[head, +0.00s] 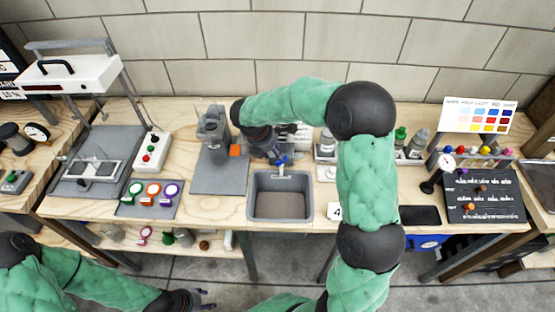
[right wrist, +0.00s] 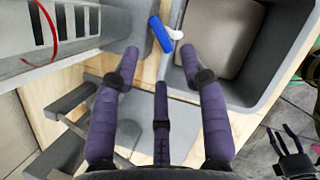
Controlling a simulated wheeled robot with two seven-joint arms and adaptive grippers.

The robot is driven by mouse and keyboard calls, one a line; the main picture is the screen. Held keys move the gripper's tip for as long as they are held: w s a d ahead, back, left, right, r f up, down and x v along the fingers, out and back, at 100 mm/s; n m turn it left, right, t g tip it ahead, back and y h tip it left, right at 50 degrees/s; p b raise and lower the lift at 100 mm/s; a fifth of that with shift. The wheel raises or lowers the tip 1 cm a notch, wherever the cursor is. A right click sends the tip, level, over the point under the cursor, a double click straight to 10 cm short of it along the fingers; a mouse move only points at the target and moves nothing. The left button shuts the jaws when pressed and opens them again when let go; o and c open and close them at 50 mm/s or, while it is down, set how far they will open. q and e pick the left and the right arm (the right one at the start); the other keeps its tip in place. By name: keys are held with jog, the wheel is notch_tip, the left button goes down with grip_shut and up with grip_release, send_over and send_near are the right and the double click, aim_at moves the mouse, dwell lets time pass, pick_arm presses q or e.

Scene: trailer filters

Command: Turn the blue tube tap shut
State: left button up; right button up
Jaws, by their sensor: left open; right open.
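The blue tap handle (head: 281,160) stands at the back edge of the grey sink (head: 252,196) in the head view. In the right wrist view the blue handle (right wrist: 160,34) lies slanted beside a small white knob, just beyond my fingertips. My right gripper (head: 272,154) reaches down over the back of the sink, partly hidden by its own wrist. In its wrist view the purple fingers (right wrist: 160,62) are spread and empty, with the handle ahead between the upper two and apparently untouched. My left gripper (head: 205,299) is low at the front, away from the bench, open and empty.
A grey machine (head: 213,130) with an orange part stands left of the sink. Bottles (head: 417,143) stand to the right. A mat with coloured tags (head: 148,199) lies left of the sink, and a dark board (head: 483,195) lies far right. The sink basin is empty.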

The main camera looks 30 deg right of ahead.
jog(key=b+x, duration=0.1)
jog(key=x, duration=0.5)
jog(key=shift+b, duration=0.3)
grip_shut()
